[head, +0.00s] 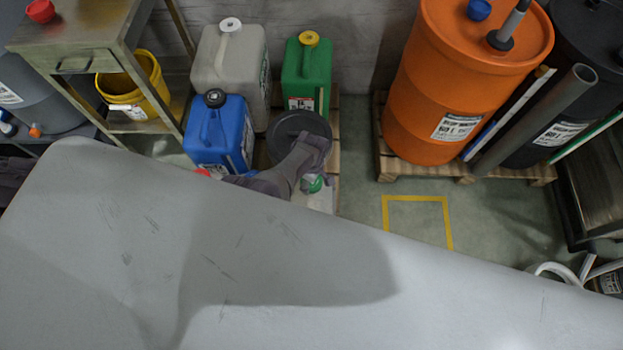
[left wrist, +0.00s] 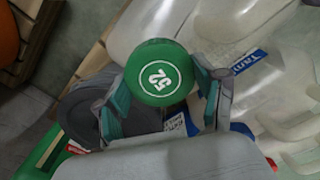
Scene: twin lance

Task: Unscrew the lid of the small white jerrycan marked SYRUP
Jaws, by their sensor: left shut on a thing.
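A round green lid (left wrist: 160,72) with white digits in a ring sits between the two fingers of my left gripper (left wrist: 163,88), which is shut on it. In the head view the same lid shows as a green spot (head: 316,184) beside my left gripper (head: 308,181), low among the jerrycans. Pale, translucent white jerrycans (left wrist: 225,20) lie around the lid in the left wrist view. I cannot read SYRUP on any of them. Whether the lid still sits on a neck is hidden. My right gripper is not in view.
A blue jerrycan (head: 215,137), a grey jerrycan (head: 230,62) and a green jerrycan (head: 306,75) stand close by. A dark round lid (head: 290,128) is behind my gripper. An orange drum (head: 455,80) stands on a pallet at right. Floor inside the yellow outline (head: 418,198) is clear.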

